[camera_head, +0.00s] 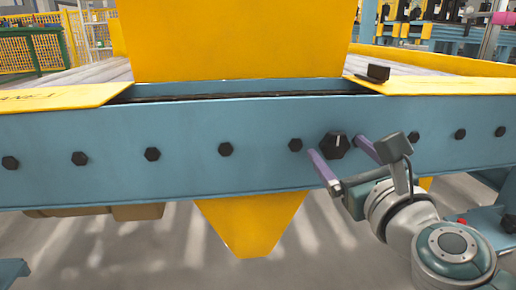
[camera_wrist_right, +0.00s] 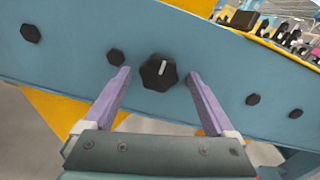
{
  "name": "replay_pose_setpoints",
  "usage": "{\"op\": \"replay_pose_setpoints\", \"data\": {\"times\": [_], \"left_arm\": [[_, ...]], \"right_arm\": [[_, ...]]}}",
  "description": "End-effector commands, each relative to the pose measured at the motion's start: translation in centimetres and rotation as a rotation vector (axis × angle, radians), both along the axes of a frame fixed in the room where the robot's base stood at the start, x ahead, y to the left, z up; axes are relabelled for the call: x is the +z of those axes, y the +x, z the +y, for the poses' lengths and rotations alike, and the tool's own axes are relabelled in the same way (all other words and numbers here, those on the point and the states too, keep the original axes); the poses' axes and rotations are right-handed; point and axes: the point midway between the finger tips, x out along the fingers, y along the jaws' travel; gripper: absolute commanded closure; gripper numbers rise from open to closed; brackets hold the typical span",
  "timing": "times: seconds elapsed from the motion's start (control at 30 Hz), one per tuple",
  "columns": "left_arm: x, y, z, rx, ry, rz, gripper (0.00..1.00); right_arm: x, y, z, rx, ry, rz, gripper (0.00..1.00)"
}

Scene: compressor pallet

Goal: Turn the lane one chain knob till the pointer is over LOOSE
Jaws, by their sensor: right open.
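The chain knob (camera_head: 335,145) is a black lobed knob with a white pointer line, on the blue beam (camera_head: 190,140). In the right wrist view the knob (camera_wrist_right: 159,71) shows its white pointer upward, tilted slightly right in that picture. I cannot read any LOOSE label in either view. My right gripper (camera_head: 338,150) is open, with its purple fingers toward the beam on either side of the knob. In the right wrist view the gripper (camera_wrist_right: 160,82) has the knob between its fingertips, with gaps on both sides. My left gripper is not in view.
Several black bolt heads (camera_head: 225,149) run along the beam, one (camera_wrist_right: 115,57) close to the left finger in the wrist view. A yellow panel (camera_head: 235,40) stands behind the beam. A small black block (camera_head: 373,74) sits on the yellow plate above the knob.

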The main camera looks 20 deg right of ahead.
Motion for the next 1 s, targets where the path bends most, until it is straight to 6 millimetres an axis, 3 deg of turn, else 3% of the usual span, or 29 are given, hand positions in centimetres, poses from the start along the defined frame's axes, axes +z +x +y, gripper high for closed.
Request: {"op": "replay_pose_setpoints", "data": {"times": [0.17, 0.9, 1.0], "left_arm": [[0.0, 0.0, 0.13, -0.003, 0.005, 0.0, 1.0], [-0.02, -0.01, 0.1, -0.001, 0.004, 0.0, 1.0], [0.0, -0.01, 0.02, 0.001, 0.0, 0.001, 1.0]], "right_arm": [[0.0, -0.02, 0.01, 0.0, 0.0, 0.0, 0.1], [-0.01, -0.05, 0.01, 0.0, 0.0, 0.0, 0.93], [0.0, -0.05, 0.01, 0.0, -0.001, 0.0, 0.95]]}}
